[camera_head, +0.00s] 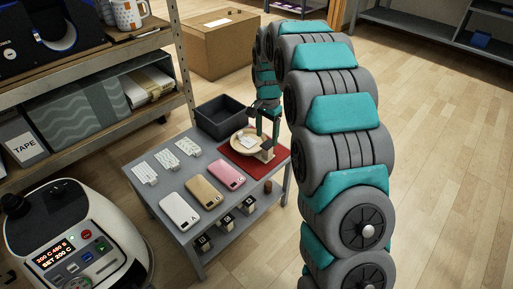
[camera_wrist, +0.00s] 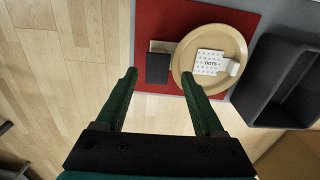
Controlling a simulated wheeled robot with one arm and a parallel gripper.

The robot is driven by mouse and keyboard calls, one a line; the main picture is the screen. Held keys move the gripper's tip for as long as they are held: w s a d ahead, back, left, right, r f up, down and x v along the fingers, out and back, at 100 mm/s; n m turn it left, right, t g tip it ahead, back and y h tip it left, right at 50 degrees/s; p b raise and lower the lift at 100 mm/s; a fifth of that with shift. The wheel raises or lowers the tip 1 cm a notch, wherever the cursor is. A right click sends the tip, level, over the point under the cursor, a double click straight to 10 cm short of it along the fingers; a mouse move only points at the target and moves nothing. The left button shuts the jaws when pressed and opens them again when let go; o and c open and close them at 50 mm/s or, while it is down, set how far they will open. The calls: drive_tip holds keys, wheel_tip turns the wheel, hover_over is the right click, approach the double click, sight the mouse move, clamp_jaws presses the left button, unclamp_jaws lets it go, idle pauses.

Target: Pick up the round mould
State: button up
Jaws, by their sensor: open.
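The round mould, a shallow tan disc (camera_head: 236,146), sits on a red mat at the far right of the grey table. In the wrist view the mould (camera_wrist: 213,88) lies right of centre, with a white card marked DOTS (camera_wrist: 209,62) on it. A dark block (camera_wrist: 158,68) with a pale strip behind it lies left of the disc; whether it is joined to the mould I cannot tell. My gripper (camera_head: 267,143) is open and empty above this block. In the wrist view my gripper (camera_wrist: 160,75) shows its fingertips either side of the block, apart from it in height by an unclear amount.
A dark open bin (camera_head: 222,122) stands just behind the mat (camera_wrist: 155,20). White, tan and pink phone cases (camera_head: 202,192) and white strips (camera_head: 164,158) lie on the table (camera_head: 183,235). A shelf (camera_head: 95,70) stands left, a white machine (camera_head: 75,245) front left.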

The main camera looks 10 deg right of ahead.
sight(268, 144)
drive_tip(key=f, duration=0.5)
drive_tip(key=shift+d, duration=0.25)
clamp_jaws()
idle(1.1)
